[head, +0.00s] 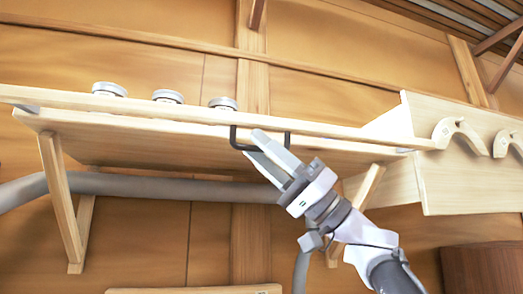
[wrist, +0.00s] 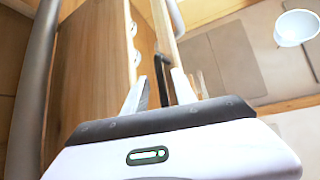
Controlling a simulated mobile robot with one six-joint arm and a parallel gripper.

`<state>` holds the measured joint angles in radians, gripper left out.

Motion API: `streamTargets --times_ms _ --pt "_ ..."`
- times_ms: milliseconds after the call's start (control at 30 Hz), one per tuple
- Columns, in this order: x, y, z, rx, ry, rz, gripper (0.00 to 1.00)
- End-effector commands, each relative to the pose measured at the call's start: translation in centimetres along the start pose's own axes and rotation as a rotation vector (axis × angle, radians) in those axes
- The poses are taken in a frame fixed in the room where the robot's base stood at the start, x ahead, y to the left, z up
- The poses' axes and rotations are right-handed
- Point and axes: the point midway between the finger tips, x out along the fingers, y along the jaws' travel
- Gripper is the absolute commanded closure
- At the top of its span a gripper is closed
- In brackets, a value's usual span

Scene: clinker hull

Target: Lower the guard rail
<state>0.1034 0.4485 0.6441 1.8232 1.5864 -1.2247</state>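The guard rail (head: 170,112) is a long pale wooden bar along the front edge of a wall shelf (head: 140,142). It looks raised slightly above the shelf board. A dark bracket-shaped handle (head: 234,138) hangs from its underside. My gripper (head: 254,146) is at the handle from below right, fingers apart. In the wrist view the dark handle (wrist: 160,72) shows between the two open fingertips (wrist: 158,88), and the rail (wrist: 163,35) runs up beyond them. My fingers hide the middle of the handle. I cannot tell whether they touch it.
Three pale round pieces (head: 166,96) stand on the shelf behind the rail. A wooden panel with curved pale pieces (head: 458,136) adjoins at the right. Wooden braces (head: 62,195) and a grey pipe (head: 140,186) lie below the shelf. A white bowl-like object (wrist: 296,27) shows in the wrist view.

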Motion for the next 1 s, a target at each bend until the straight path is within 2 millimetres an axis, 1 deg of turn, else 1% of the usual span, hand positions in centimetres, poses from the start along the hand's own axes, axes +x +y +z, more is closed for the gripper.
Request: streamTargets --times_ms 333,467,567,667,900,1000 --pt "0.0 0.0 0.0 0.0 0.0 -0.001 0.68" --pt "-1.2 0.1 0.1 -0.001 0.0 0.0 0.68" --pt "-3.4 0.1 0.2 -0.001 0.001 0.002 0.68" --pt "-6.1 0.1 0.2 -0.001 0.002 0.003 0.68" --pt "-13.2 0.1 0.2 -0.001 0.002 0.002 0.68" --pt "-15.4 0.1 0.1 -0.001 0.002 0.001 0.68"
